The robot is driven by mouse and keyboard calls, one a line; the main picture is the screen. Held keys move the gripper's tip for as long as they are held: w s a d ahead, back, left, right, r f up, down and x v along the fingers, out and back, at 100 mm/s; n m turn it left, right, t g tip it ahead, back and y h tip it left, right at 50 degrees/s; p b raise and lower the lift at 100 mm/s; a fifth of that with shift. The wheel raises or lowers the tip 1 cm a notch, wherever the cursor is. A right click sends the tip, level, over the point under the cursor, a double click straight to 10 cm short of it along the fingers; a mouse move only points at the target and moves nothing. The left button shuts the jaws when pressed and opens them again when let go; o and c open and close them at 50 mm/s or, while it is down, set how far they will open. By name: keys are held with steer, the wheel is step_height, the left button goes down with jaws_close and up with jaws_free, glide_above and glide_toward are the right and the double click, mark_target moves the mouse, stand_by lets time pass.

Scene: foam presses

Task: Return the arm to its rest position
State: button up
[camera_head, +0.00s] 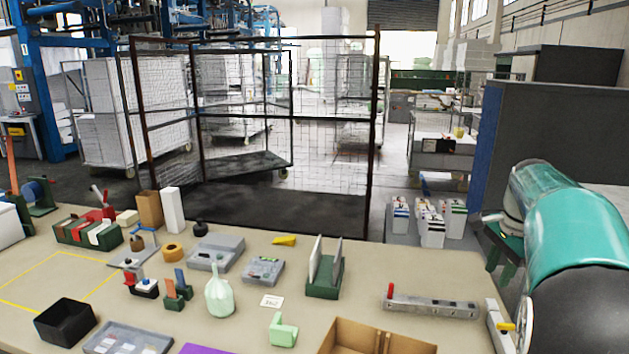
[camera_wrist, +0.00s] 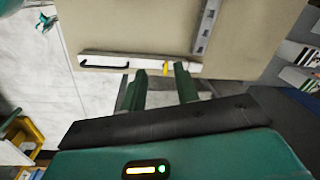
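My arm (camera_head: 580,225) is at the right of the head view, a large teal link with a dark joint, beside the right end of the table. My gripper (camera_wrist: 160,72) shows in the wrist view with two green fingers standing apart. Nothing is held between them. Behind the fingertips lies a white bar (camera_wrist: 100,62) with a black handle and a yellow piece, at the table's edge. The fingers overlap it in the picture; I cannot tell the gap. In the head view the gripper is largely hidden by the arm.
The beige table (camera_head: 370,290) holds a grey metal bar (camera_head: 430,304), a green rack (camera_head: 323,285), a cardboard box (camera_head: 375,340), a pale green block (camera_head: 283,329) and a black bin (camera_head: 65,321). White bins (camera_head: 431,228) stand on the floor beyond. A mesh cage (camera_head: 260,130) stands behind.

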steer(key=s+a+r+n+t, duration=0.1)
steer(key=s+a+n, duration=0.4)
steer(key=a, duration=0.4)
steer(key=s+a+r+n+t, duration=0.1)
steer(key=s+a+n, duration=0.4)
steer(key=a, duration=0.4)
steer(key=s+a+f+n+t, duration=0.1)
steer(key=s+a+f+n, duration=0.2)
steer(key=s, duration=0.3)
steer(key=s+a+f+n+t, duration=0.1)
steer(key=s+a+f+n, duration=0.2)
steer(key=s+a, duration=0.3)
steer(key=shift+f+n, duration=0.25)
steer(key=shift+n, duration=0.35)
steer(key=shift+a, duration=0.1)
